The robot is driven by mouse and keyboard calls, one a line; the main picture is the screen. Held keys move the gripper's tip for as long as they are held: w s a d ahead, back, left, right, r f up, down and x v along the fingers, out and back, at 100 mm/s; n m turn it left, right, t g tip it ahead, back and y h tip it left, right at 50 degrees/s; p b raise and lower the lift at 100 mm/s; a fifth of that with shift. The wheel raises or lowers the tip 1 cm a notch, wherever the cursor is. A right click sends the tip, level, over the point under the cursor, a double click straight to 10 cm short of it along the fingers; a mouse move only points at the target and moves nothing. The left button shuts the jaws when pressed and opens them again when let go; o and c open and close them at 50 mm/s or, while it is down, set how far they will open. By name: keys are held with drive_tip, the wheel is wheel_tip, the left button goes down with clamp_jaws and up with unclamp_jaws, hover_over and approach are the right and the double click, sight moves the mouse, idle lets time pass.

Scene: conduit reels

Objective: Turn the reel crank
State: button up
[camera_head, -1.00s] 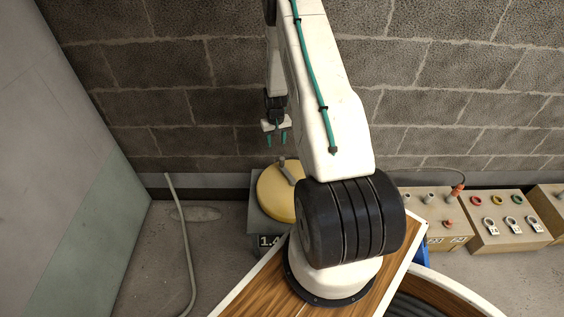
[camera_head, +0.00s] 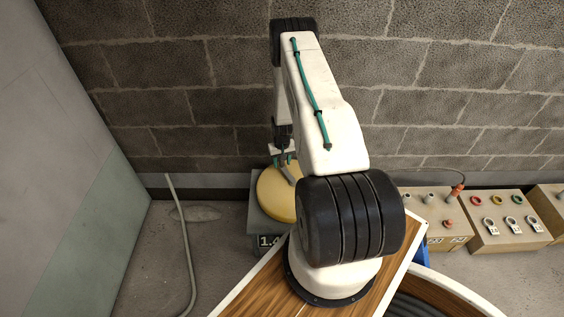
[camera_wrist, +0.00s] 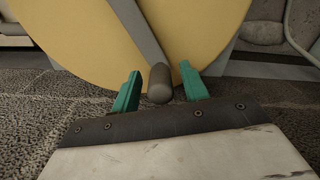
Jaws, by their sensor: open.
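The yellow reel (camera_head: 276,196) sits on a grey box-shaped stand (camera_head: 264,228), left of my arm's base in the head view. It also fills the top of the wrist view (camera_wrist: 90,40). Its grey crank arm (camera_wrist: 138,32) runs down across the disc to a rounded grey handle (camera_wrist: 159,84). My gripper (camera_wrist: 161,90) is open, with one green finger on each side of the handle. A gap shows between the handle and each finger. In the head view my gripper (camera_head: 284,160) is at the reel's upper edge, partly over the crank.
Wooden boxes with coloured rings and connectors (camera_head: 505,222) stand along the wall at right. A grey hose (camera_head: 183,245) lies on the floor at left. A block wall (camera_head: 160,120) rises close behind the reel.

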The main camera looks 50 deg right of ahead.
clamp_jaws()
drive_tip(key=d+m, duration=0.1)
drive_tip(key=s+d+m, duration=0.1)
drive_tip(key=m, duration=0.1)
drive_tip(key=shift+s+d, duration=0.15)
drive_tip(key=shift+d, duration=0.05)
drive_tip(key=d+m, duration=0.1)
drive_tip(key=s+m, duration=0.1)
drive_tip(key=m, duration=0.1)
drive_tip(key=shift+s+d, duration=0.2)
drive_tip(key=shift+d, duration=0.15)
drive_tip(key=s+m, duration=0.1)
drive_tip(key=s+d+m, duration=0.1)
drive_tip(key=m, duration=0.1)
drive_tip(key=s+m, duration=0.1)
drive_tip(key=shift+s+d+m, duration=0.1)
drive_tip(key=shift+d+m, duration=0.2)
drive_tip(key=shift+d, duration=0.1)
drive_tip(key=shift+s+d, duration=0.15)
drive_tip(key=shift+s, duration=0.55)
